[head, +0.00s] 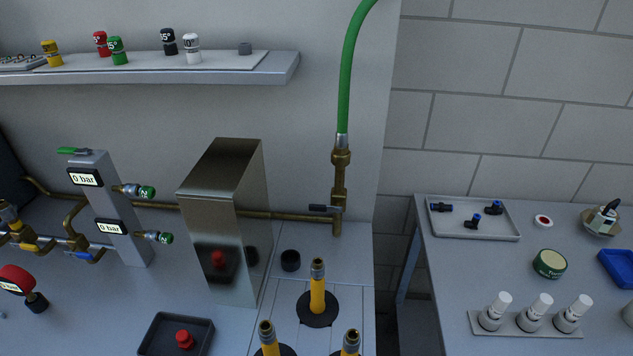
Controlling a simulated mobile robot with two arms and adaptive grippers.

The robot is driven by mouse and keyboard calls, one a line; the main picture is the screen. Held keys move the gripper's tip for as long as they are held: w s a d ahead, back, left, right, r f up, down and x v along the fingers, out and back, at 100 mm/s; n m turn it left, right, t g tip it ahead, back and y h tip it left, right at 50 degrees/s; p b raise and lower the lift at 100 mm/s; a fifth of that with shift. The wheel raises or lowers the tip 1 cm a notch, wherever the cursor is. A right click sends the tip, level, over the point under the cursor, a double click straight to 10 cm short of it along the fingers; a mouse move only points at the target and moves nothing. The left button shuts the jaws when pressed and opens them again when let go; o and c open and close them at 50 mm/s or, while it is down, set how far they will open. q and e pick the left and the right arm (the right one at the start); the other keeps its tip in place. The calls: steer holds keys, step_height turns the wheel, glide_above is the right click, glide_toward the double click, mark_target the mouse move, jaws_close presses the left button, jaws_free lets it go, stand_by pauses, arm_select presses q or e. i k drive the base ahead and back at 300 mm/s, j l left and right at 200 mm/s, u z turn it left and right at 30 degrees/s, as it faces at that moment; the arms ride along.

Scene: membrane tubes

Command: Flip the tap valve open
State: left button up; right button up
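A brass tap (340,190) stands at the end of the brass pipe, with a green hose (352,70) rising from its top. Its dark valve lever (325,208) points left, roughly level and across the upright brass body. A second handle, a green lever (73,151), lies flat on top of the grey gauge column (118,215) at the left. Both displays on that column read 0 bar. Neither of my grippers is in view, and nothing touches the tap.
A steel box (228,225) stands left of the tap. Yellow tubes on black bases (317,308) and a black cup (290,261) stand in front. A dark tray (176,335) holds a red knob. A side table (440,270) with trays is at right, across a gap.

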mark_target(311, 207)
steer(key=k+j+u, duration=0.65)
